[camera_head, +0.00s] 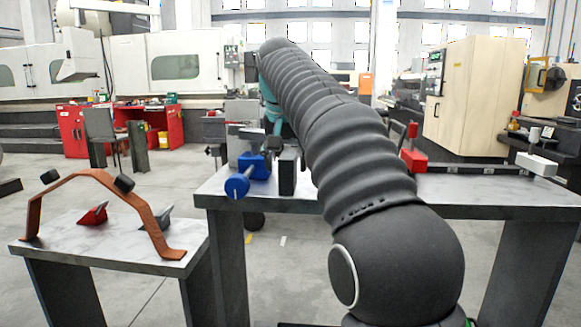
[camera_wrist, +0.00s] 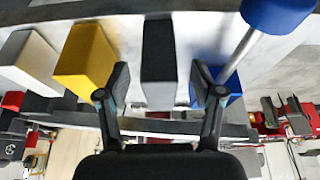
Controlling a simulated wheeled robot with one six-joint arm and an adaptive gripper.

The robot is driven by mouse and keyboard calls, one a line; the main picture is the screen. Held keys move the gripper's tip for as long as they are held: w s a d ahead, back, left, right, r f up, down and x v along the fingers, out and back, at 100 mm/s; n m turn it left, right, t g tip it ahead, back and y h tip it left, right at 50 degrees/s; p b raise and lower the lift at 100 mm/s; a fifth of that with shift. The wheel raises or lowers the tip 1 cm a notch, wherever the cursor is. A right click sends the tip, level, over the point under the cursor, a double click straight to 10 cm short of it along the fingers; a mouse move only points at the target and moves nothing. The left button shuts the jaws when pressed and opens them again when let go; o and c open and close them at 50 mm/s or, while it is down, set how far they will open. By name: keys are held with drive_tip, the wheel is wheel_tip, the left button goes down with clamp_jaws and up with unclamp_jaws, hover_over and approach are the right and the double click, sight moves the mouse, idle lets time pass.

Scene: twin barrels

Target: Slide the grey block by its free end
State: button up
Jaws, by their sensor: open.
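The grey block (camera_head: 288,172) stands upright at the front edge of the main table (camera_head: 270,201), just right of a blue clamp-like part. In the wrist view the grey block (camera_wrist: 158,55) is a long dark block lying between the two fingers of my gripper (camera_wrist: 159,82). The fingers are open, with a visible gap on each side of the block. I cannot tell how far the fingertips are from it in depth. In the head view my arm hides the gripper's fingers.
A yellow block (camera_wrist: 85,55) and a pale block (camera_wrist: 30,62) sit left of the grey one in the wrist view. The blue part (camera_head: 255,166) with its knob (camera_head: 237,187) is close on the other side. A side table holds an orange bracket (camera_head: 95,174).

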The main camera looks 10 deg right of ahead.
drive_tip(key=d+v, duration=0.1)
drive_tip(key=v, duration=0.6)
drive_tip(key=s+f+n, duration=0.1)
drive_tip(key=s+f, duration=0.1)
drive_tip(key=s, duration=0.4)
drive_tip(key=s+d+f+n, duration=0.1)
drive_tip(key=s+f, duration=1.1)
drive_tip(key=f, duration=0.3)
drive_tip(key=s+d+f+n+t+y, duration=0.1)
drive_tip(key=s+f, duration=1.1)
drive_tip(key=f, duration=0.2)
drive_tip(key=shift+s+f+n, duration=0.3)
drive_tip(key=shift+s+f, duration=0.05)
drive_tip(key=shift+f, duration=0.05)
